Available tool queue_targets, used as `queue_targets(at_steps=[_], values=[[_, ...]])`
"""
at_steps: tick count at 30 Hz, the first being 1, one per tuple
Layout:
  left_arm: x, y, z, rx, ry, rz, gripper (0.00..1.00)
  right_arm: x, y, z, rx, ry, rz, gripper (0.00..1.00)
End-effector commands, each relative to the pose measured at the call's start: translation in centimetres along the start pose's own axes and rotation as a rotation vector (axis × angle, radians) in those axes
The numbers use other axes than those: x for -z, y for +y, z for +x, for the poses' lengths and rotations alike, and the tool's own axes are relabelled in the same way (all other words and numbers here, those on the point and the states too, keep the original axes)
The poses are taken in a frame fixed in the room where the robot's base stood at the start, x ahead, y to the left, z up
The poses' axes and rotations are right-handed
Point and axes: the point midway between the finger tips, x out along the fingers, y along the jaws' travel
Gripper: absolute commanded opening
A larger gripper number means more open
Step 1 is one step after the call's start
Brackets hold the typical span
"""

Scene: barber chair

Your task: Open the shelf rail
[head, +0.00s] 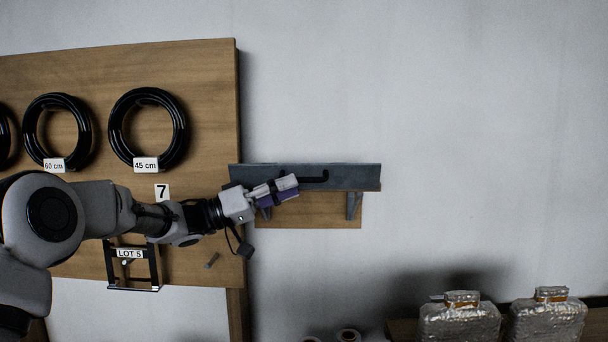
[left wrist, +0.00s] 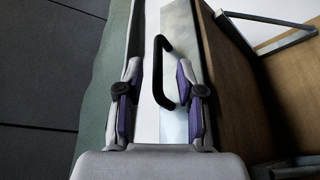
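The shelf rail (head: 352,174) is a grey-blue bar along the front of a small wall shelf in the head view. It carries a black handle (head: 318,179), and the handle also shows in the left wrist view (left wrist: 157,72). My left gripper (head: 290,187) is in front of the rail's left half and covers the handle's left part. In the left wrist view my gripper (left wrist: 158,88) has its purple-padded fingers apart, one on each side of the handle's near end. I see gaps, so it is not gripping. My right gripper is out of view.
A wooden board (head: 205,75) with black hose coils (head: 148,130) stands left of the shelf. A black LOT 5 frame (head: 157,268) hangs below my arm. Silvery wrapped flasks (head: 460,322) stand at the lower right. The wall right of the shelf is clear.

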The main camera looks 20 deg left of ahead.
Motion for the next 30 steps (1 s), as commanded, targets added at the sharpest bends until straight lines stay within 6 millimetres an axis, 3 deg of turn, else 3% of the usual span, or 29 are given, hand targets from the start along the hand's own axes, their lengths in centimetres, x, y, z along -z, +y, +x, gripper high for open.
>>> queue_targets(at_steps=[1, 6, 14, 18, 30], values=[[0.3, 0.3, 1.2, 0.0, -0.003, 0.0, 0.37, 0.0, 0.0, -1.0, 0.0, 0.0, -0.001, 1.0], [0.2, 0.2, 3.5, 0.0, -0.001, 0.0, 0.37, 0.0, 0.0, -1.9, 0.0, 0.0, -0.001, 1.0], [0.0, 0.0, 3.9, 0.0, 0.002, 0.0, 0.37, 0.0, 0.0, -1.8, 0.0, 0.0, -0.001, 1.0], [0.0, 0.0, 3.9, 0.0, 0.001, 0.0, 0.0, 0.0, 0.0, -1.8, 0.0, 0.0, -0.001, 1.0], [-0.2, -0.1, 3.7, -0.007, 0.002, 0.017, 0.0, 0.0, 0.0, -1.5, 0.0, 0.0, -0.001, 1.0]])
